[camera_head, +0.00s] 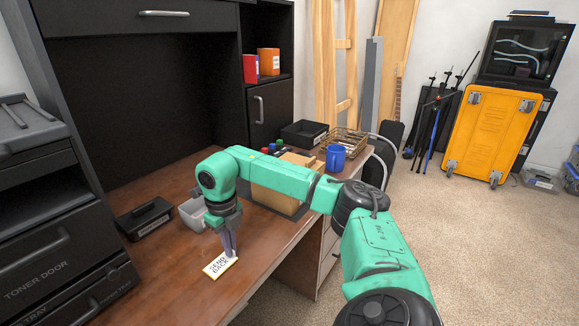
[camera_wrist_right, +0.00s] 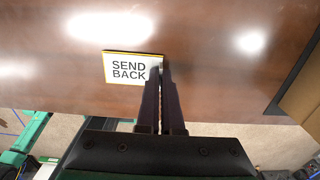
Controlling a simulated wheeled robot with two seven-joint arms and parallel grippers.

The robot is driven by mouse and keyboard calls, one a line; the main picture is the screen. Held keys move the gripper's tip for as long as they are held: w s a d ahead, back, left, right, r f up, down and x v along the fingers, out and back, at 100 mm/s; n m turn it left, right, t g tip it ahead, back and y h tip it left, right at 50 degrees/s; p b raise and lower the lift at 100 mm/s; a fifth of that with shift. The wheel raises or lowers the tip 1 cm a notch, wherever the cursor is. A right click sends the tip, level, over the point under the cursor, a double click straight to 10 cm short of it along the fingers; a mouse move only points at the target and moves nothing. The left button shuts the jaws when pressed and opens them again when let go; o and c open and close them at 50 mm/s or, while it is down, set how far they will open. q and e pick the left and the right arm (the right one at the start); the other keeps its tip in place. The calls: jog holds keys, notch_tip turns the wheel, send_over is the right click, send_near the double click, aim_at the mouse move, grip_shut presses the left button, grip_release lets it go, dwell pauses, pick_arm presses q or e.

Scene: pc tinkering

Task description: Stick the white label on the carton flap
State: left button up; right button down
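The white label (camera_head: 219,267), with dark print and a yellow edge, is at the front of the brown desk. In the right wrist view the label (camera_wrist_right: 128,70) reads "SEND BACK". My right gripper (camera_head: 232,254) points down at the label's right end. Its fingers (camera_wrist_right: 161,68) are close together with the label's end between their tips. I cannot tell whether the label is lifted off the desk. The carton (camera_head: 272,200) stands further right on the desk, partly hidden behind my right arm; a corner of it (camera_wrist_right: 304,100) shows in the right wrist view. My left gripper is out of view.
A grey bin (camera_head: 192,214) and a black tray (camera_head: 145,218) sit behind the label. A blue mug (camera_head: 335,158), a wire basket (camera_head: 345,141) and a black tray (camera_head: 304,133) stand at the desk's far end. The desk's front edge is close to the label.

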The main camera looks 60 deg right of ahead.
jog(key=shift+d+r+p, duration=0.25)
jog(key=shift+r+p, duration=0.5)
jog(key=shift+r, duration=0.05)
jog(key=shift+d+r+p, duration=0.2)
jog(key=shift+r+p, duration=0.55)
dwell(0.4)
notch_tip(320, 180, up, 5)
jog(key=p, duration=0.5)
